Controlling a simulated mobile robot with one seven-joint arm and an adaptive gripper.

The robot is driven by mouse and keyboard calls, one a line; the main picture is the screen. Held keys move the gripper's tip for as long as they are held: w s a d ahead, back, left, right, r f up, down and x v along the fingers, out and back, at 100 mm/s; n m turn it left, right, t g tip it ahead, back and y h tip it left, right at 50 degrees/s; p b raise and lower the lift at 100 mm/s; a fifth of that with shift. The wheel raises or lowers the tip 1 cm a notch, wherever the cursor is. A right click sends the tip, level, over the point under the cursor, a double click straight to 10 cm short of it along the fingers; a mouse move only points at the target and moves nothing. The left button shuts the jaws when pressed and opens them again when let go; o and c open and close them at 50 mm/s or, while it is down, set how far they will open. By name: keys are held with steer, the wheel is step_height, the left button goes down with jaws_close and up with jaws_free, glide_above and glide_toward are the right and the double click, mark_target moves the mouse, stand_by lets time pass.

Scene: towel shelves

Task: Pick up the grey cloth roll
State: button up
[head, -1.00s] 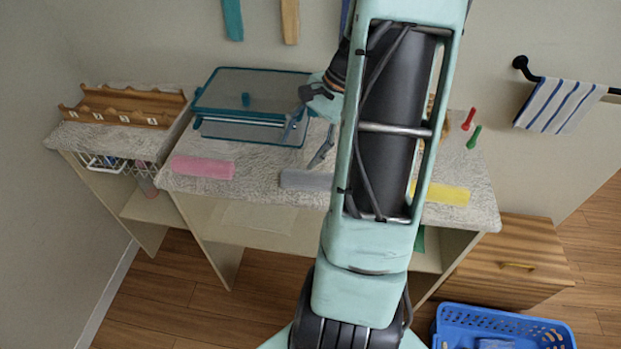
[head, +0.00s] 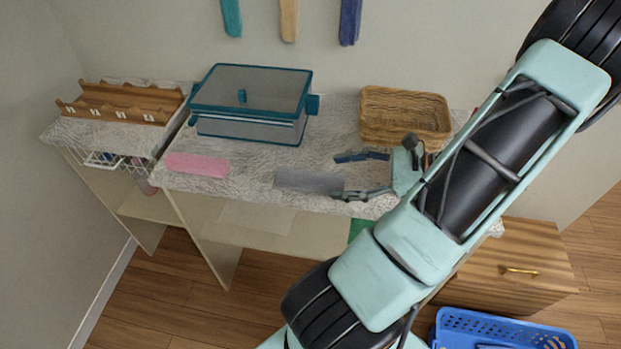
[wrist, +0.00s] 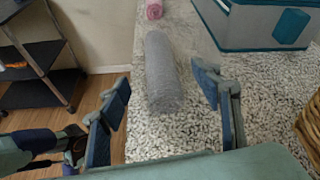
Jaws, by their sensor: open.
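The grey cloth roll (head: 309,180) lies on the pale patterned tabletop (head: 262,160), near its front edge. It also shows in the wrist view (wrist: 161,76), pointing away from me. My gripper (head: 350,175) is open and empty, just right of the roll's right end in the head view. In the wrist view my gripper's two fingers (wrist: 163,98) stand apart, one on each side of the roll's near part. I cannot tell how high the fingers are above the top.
A pink roll (head: 197,165) lies further left. A lidded teal-edged box (head: 250,128) stands behind the rolls, and a wicker basket (head: 404,116) stands behind my gripper. A wooden rack (head: 122,104) sits on the left shelf. A blue crate (head: 500,325) is on the floor.

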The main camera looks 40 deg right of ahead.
mark_target(310, 178)
steer(key=x, duration=0.8)
steer(key=shift+w+a+r, duration=0.1)
steer(key=shift+w+a, duration=0.05)
steer(key=c, duration=1.2)
